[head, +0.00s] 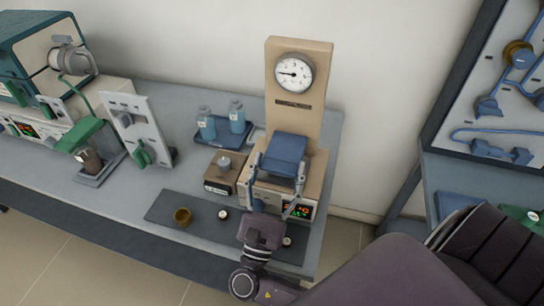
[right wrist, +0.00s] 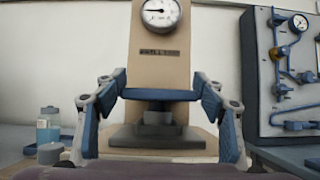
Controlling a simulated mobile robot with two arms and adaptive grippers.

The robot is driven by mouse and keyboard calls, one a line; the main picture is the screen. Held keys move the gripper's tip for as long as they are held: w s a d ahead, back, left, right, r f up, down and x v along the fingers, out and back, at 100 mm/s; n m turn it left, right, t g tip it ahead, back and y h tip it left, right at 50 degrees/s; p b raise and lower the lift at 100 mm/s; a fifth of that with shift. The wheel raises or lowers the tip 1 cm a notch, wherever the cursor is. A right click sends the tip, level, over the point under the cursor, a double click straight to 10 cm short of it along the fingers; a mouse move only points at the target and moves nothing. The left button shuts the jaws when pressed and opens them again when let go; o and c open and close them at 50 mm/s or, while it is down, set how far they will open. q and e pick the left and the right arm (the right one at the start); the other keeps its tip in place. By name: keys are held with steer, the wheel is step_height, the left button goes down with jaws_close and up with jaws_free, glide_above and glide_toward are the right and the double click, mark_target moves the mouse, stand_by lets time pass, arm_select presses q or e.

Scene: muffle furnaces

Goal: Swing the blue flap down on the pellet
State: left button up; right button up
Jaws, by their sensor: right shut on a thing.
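The blue flap (head: 285,153) is on the beige press with the round gauge, in the middle of the head view. My right gripper (head: 280,168) reaches it from the front, one finger at each side, and is shut on it. In the right wrist view the flap shows nearly edge-on as a thin blue bar (right wrist: 158,94) between the two fingers. It stands above a dark grey stepped block (right wrist: 157,134), with a visible gap between. I cannot make out the pellet. My left gripper is not in view.
A round gauge (head: 294,73) tops the press column.

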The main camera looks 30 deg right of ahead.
steer(key=shift+f, duration=0.75)
steer(key=shift+a, duration=0.1)
steer(key=o, duration=1.7)
steer(key=shift+o, duration=0.2)
steer(key=shift+r, duration=0.15)
steer(key=shift+s, duration=0.15)
steer(key=v, duration=1.1)
steer(key=shift+s+a+f, duration=0.2)
steer(key=shift+a+f, duration=0.05)
steer(key=shift+f, duration=0.05)
